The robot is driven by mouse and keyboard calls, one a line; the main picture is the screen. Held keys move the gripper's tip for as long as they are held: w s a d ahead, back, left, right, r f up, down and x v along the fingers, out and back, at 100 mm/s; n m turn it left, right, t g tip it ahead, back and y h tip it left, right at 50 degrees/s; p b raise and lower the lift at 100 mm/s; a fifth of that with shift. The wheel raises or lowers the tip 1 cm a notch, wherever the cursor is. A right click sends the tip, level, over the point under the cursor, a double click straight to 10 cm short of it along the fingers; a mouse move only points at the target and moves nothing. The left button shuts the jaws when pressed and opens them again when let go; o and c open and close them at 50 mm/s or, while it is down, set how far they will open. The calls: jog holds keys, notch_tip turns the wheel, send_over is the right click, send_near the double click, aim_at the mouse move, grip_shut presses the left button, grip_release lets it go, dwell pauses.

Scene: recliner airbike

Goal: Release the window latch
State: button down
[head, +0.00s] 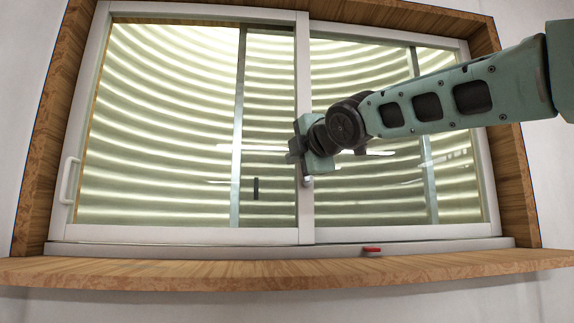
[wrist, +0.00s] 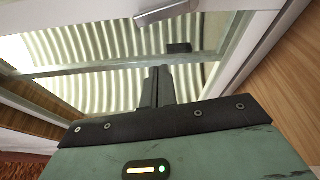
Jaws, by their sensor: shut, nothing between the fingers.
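The sliding window (head: 303,235) has a white frame and two glass panes. A small grey metal latch-like piece (head: 307,181) sits on the middle upright, just below my gripper (head: 294,152). In the wrist view a grey lever-shaped piece (wrist: 165,13) on the white frame shows at the top, beyond my gripper (wrist: 158,72), with a visible gap between them. My fingers are shut and empty. A small red-topped piece (head: 371,250) sits on the bottom rail at the right. My wrist hides part of the middle upright.
A white pull handle (head: 69,181) is on the left frame upright. A wooden sill (head: 290,268) runs along the bottom, and wooden reveals line the sides. Corrugated light panels show behind the glass. A small dark strip (head: 256,188) shows in the left pane.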

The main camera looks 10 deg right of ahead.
jog(key=v, duration=0.4)
jog(key=shift+s, duration=0.2)
dwell(0.5)
